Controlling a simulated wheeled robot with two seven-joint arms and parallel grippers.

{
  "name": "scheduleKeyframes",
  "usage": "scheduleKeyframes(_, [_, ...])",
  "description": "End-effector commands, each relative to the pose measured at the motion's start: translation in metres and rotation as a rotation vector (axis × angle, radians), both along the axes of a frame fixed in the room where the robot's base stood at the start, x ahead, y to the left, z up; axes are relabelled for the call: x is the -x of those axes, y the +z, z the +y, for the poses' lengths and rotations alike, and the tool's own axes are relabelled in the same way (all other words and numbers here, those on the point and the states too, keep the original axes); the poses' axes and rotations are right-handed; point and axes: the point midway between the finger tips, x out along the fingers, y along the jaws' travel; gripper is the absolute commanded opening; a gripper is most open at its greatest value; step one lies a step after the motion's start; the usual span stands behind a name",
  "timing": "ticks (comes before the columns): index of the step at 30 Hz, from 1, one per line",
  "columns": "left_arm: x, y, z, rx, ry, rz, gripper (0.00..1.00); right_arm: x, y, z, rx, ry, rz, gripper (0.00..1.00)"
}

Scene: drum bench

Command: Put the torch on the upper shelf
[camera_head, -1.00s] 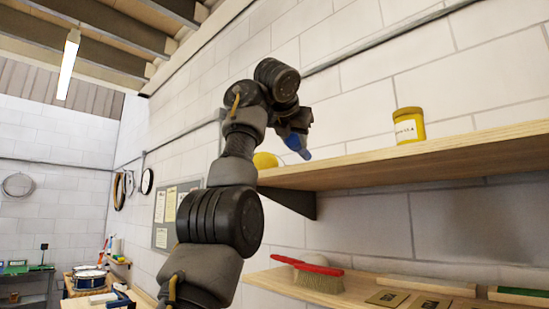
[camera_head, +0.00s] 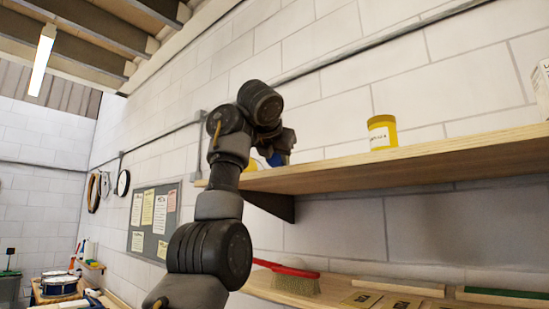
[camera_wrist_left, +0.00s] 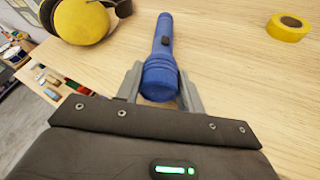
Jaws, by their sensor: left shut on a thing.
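The blue torch (camera_wrist_left: 160,63) lies between the two fingers of my left gripper (camera_wrist_left: 159,86) in the left wrist view, its thick end nearest me. The gripper is shut on it. The pale wooden top of the upper shelf (camera_wrist_left: 230,70) spreads below the torch; I cannot tell if they touch. In the head view my left gripper (camera_head: 283,147) is at the left end of the upper shelf (camera_head: 350,174), with a bit of the blue torch (camera_head: 277,159) showing. My right gripper is not in view.
A yellow labelled tin (camera_head: 382,132) stands on the upper shelf. Yellow ear defenders (camera_wrist_left: 82,20) are left of the torch. A yellow round thing (camera_wrist_left: 289,28) is at the right. A red-backed brush (camera_head: 296,280) lies on the lower shelf. Upper shelf space between torch and tin is clear.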

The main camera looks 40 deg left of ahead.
Motion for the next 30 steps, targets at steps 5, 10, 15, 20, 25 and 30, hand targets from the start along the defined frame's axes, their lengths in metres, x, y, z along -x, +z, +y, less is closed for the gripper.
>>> scheduleKeyframes(5, [0.001,-0.004,0.001,0.001,0.002,0.0,0.44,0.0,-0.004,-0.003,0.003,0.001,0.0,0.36])
scheduleKeyframes(10, [0.0,-0.005,0.001,0.001,0.002,0.003,0.6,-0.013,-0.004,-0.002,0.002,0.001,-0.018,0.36])
scheduleKeyframes(15, [-0.001,-0.006,0.001,0.0,0.002,0.005,0.6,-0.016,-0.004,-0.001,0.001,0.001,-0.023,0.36])
scheduleKeyframes(20, [-0.001,-0.006,0.0,-0.001,0.001,0.007,0.6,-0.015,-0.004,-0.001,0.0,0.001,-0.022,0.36])
scheduleKeyframes(25, [-0.001,-0.001,0.0,-0.002,0.001,0.008,0.6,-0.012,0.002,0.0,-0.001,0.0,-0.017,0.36])
scheduleKeyframes(30, [0.018,0.005,-0.011,-0.001,0.0,0.003,0.6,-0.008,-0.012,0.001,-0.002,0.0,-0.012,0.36])
